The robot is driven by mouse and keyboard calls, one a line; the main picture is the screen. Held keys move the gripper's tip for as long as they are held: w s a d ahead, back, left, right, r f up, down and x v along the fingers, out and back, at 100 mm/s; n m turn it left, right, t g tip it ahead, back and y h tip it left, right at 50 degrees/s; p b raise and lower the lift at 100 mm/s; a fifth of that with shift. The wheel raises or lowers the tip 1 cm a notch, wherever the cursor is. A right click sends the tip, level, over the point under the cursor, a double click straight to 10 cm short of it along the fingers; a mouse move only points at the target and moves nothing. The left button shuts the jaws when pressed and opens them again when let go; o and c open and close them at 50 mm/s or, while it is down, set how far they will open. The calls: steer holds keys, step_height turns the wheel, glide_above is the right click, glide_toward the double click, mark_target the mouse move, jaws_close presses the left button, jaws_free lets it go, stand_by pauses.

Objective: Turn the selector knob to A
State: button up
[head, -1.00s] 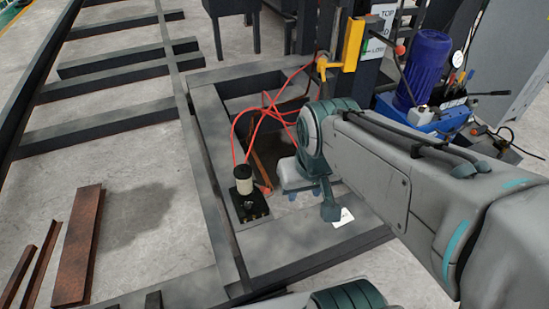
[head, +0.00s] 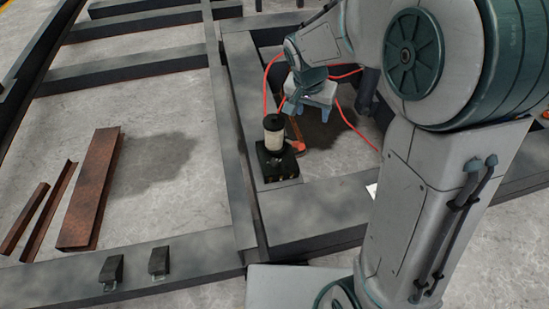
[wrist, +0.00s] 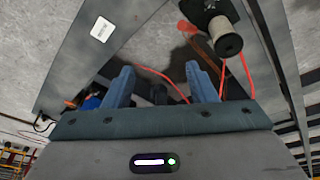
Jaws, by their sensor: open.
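I cannot make out which part is the selector knob, or any letter A. In the wrist view, the cylinder (wrist: 226,38) is at the upper right, partly covering the box. My gripper (head: 308,110) is beyond and right of the box, apart from it, pointing down. In the wrist view, its two blue fingers (wrist: 161,78) are spread with nothing held between them.
Red cables (head: 347,122) run loosely around my gripper and the cylinder. An orange-red piece (head: 297,146) lies beside the box. The steel frame (head: 315,208) surrounds an opening below. Rusty steel pieces (head: 92,190) lie on the floor at left. A white label (wrist: 101,29) shows on the frame.

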mark_target(275, 161)
steer(key=w+a+f+m+b, duration=0.1)
steer(key=w+a+f+b, duration=0.25)
steer(key=f, duration=0.55)
steer(key=w+a+f+m+t+h+b, duration=0.1)
steer(key=w+a+f+b, duration=0.3)
steer(key=f, duration=0.5)
steer(key=w+a+f+m+b, duration=0.1)
steer(key=w+a+f+b, duration=0.1)
steer(key=a+f+b, duration=0.5)
steer(key=x, duration=1)
steer(key=b+x, duration=0.1)
steer(key=x, duration=0.5)
steer(key=shift+s+d+f, duration=0.1)
steer(key=shift+s+d, duration=0.1)
steer(key=shift+d, duration=0.1)
steer(key=c, duration=1)
